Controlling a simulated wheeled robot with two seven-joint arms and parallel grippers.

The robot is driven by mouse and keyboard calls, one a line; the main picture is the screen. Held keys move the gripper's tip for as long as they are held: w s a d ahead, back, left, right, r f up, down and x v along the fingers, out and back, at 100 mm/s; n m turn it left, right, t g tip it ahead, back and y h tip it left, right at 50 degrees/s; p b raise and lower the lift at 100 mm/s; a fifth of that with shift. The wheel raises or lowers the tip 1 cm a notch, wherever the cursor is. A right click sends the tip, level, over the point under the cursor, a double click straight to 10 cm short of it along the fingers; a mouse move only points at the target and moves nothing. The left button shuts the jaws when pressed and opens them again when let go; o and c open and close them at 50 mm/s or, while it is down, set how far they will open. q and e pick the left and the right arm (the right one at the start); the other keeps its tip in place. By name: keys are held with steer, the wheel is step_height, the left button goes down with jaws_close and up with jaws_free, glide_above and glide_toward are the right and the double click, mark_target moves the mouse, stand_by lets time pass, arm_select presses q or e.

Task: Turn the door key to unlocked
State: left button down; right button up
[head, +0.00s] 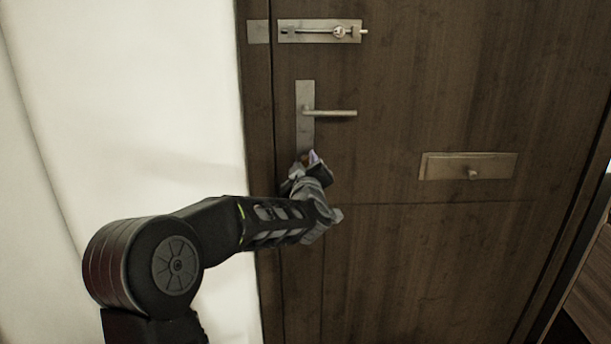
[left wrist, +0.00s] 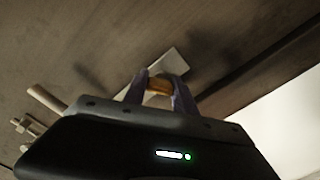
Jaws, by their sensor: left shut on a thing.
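The dark wooden door (head: 400,90) fills most of the head view. Its lever handle (head: 332,113) sits on a tall metal plate (head: 304,95) near the door's left edge. My left gripper (head: 312,160) is at the lower end of this plate, below the lever. In the left wrist view its two purple-grey fingers (left wrist: 160,88) are shut on a small brass-coloured key (left wrist: 158,86) in front of the plate (left wrist: 172,64). Most of the key is hidden between the fingers, and its turn angle cannot be told. My right gripper is not in view.
A slide bolt (head: 320,31) is fixed above the lever. A metal letter plate (head: 468,166) with a small knob is on the door to the right. A white wall (head: 130,100) stands left of the dark frame (head: 257,120).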

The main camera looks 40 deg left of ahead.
arm_select(q)
steer(key=n+b, duration=0.4)
steer(key=n, duration=0.1)
steer(key=shift+f+n+b, duration=0.2)
steer(key=shift+n+b, duration=0.1)
steer(key=shift+b, duration=0.05)
steer(key=n+b, duration=0.2)
steer(key=n, duration=0.1)
steer(key=shift+r+n+b, duration=0.15)
steer(key=shift+n+b, duration=0.6)
steer(key=shift+n, duration=0.25)
steer(key=c, duration=1)
jaws_free()
steer(key=v, duration=0.7)
steer(key=shift+s+d, duration=0.25)
steer(key=shift+s, duration=0.05)
steer(key=shift+w, duration=0.1)
